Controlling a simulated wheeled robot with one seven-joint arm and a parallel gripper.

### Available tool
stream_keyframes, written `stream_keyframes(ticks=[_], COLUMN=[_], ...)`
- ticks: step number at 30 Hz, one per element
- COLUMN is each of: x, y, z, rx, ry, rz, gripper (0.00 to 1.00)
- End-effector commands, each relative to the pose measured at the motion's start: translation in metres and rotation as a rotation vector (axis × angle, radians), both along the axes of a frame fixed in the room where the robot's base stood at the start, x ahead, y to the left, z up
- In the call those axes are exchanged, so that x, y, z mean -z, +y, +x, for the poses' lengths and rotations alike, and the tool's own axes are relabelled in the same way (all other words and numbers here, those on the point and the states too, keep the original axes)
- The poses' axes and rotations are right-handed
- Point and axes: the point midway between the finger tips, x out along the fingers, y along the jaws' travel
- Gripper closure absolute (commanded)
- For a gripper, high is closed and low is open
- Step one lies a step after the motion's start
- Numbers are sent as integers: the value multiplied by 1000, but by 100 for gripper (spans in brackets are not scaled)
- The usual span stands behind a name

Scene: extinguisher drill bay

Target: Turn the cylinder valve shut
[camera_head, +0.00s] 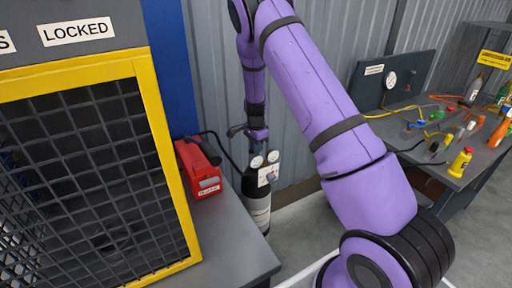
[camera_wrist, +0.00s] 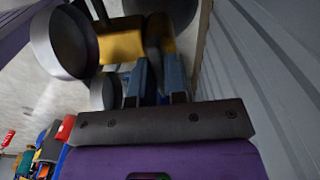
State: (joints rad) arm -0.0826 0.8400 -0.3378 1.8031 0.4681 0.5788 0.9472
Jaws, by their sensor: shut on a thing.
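A dark gas cylinder (camera_head: 257,208) with a pale label stands upright by the corrugated wall in the head view. Two small round gauges (camera_head: 265,160) and a pale block sit at its top. My gripper (camera_head: 257,136) is at the top of the cylinder, its fingers too small to make out there. In the wrist view my gripper (camera_wrist: 157,78) has its two blue-grey fingers close together, shut on the cylinder valve, which is mostly hidden between them. A brass valve body (camera_wrist: 120,42) and round gauge backs (camera_wrist: 62,42) are just beyond the fingers.
A yellow-framed mesh cage (camera_head: 85,170) marked LOCKED stands left. On the right, a workbench (camera_head: 430,165) holds bottles and small coloured parts. Floor shows between the benches.

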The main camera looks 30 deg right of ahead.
Motion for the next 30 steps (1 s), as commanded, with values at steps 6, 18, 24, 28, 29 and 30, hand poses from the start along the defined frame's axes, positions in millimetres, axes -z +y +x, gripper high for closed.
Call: stream_keyframes(ticks=[6, 18, 24, 28, 29, 30], x=[0, 0, 0, 0, 0, 0], y=[1, 0, 0, 0, 0, 0], z=[0, 0, 0, 0, 0, 0], rx=[70, 96, 95, 95, 95, 95], ry=[-1, -1, -1, -1, -1, -1], rz=[0, 0, 0, 0, 0, 0], gripper=[100, 100, 78, 62, 62, 62])
